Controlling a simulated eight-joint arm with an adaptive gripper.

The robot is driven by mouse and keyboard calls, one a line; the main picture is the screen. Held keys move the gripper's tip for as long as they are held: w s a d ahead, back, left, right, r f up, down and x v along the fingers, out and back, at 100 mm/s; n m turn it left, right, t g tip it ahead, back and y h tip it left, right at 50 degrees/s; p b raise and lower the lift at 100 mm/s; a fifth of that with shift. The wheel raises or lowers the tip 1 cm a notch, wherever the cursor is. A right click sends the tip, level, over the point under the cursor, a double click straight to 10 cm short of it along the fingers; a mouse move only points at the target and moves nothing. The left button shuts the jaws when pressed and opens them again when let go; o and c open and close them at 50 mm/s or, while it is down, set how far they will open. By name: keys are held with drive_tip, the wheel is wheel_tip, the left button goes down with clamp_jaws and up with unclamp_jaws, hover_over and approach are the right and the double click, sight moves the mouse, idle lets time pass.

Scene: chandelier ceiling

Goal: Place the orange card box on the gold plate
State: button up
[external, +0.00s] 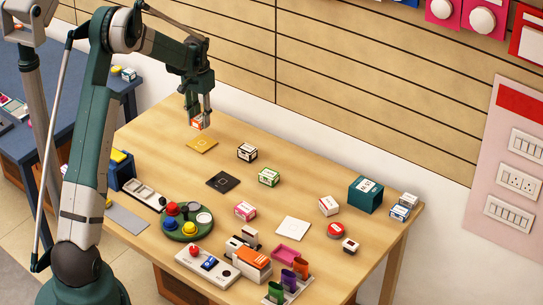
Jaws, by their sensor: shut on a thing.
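My gripper (198,115) points down over the far left part of the wooden table. It is shut on the orange card box (196,125), a small orange and white box partly covered by the fingers. The gold plate (202,145), a flat yellow square, lies on the table just below the box in the picture. The box appears to be held above the table near the plate's far edge. I cannot tell the exact height of the gap.
A black plate (223,182) and a white plate (293,229) lie nearer the front. A black-and-white box (247,152) and a green box (269,177) stand to the right. The panelled wall (350,100) rises behind the table. The table around the gold plate is clear.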

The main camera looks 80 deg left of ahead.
sight(200, 117)
drive_tip(key=shift+f, duration=1.9)
drive_tip(key=shift+f+b, duration=0.35)
drive_tip(key=shift+f, duration=1.5)
drive_tip(key=shift+f, duration=0.2)
drive_tip(key=o, duration=0.9)
drive_tip(key=shift+r, duration=0.15)
wheel_tip(200, 117, up, 12)
drive_tip(key=shift+r+p, duration=0.1)
drive_tip(key=shift+p, duration=0.45)
